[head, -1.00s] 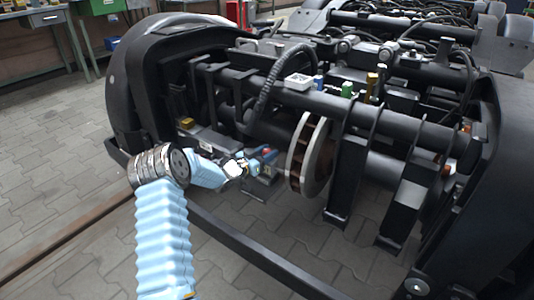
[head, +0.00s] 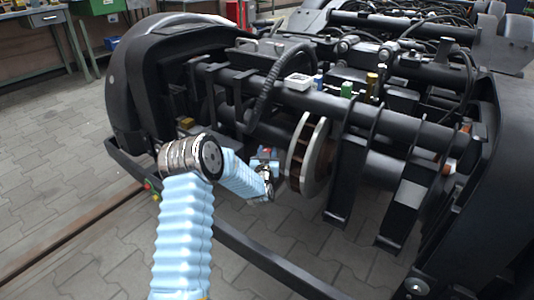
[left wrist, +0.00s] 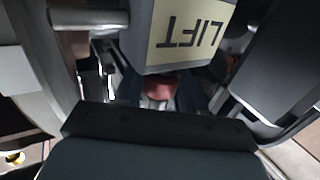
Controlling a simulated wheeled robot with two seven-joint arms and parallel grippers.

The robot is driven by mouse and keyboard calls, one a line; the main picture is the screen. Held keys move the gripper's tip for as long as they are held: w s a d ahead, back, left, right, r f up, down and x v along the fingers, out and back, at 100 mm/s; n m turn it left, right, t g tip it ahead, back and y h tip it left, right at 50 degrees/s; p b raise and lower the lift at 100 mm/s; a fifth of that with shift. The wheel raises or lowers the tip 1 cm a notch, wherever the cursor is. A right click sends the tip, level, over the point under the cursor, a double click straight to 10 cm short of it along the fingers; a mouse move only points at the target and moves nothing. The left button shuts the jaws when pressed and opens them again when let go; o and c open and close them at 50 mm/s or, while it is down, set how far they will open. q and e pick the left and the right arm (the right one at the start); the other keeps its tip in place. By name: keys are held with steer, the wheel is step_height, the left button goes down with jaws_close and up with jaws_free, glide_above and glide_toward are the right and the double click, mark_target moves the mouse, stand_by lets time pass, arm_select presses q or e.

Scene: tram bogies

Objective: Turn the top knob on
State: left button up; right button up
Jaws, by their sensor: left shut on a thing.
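A red knob (left wrist: 160,87) shows in the left wrist view, below a grey box with a pale plate (left wrist: 190,28) that reads "LIFT" upside down. My left gripper (left wrist: 160,98) is shut on this knob, with a dark finger on each side. In the head view my left gripper (head: 267,174) reaches under the bogie's front beam, left of the brake disc. A small red spot (head: 267,151) shows just above the gripper there. The way the knob is turned cannot be told. My right gripper is out of view.
The brake disc (head: 312,160) stands close right of the gripper. The black front bar (head: 250,254) runs low in front. Small red, yellow and green parts (head: 152,190) sit on its left part. A white box (head: 298,82) lies on the upper beam.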

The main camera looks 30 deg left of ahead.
arm_select(q)
steer(key=shift+n+g+y, duration=0.9)
steer(key=shift+n+y, duration=0.2)
steer(key=shift+y, duration=0.4)
steer(key=shift+a, duration=0.1)
steer(key=o, duration=0.9)
steer(key=shift+o, duration=0.2)
steer(key=shift+s, duration=0.1)
steer(key=p+v, duration=0.1)
steer(key=v, duration=1.2)
steer(key=shift+d+p, duration=0.3)
steer(key=shift+d, duration=0.1)
steer(key=shift+o, duration=0.2)
steer(key=shift+s, duration=0.15)
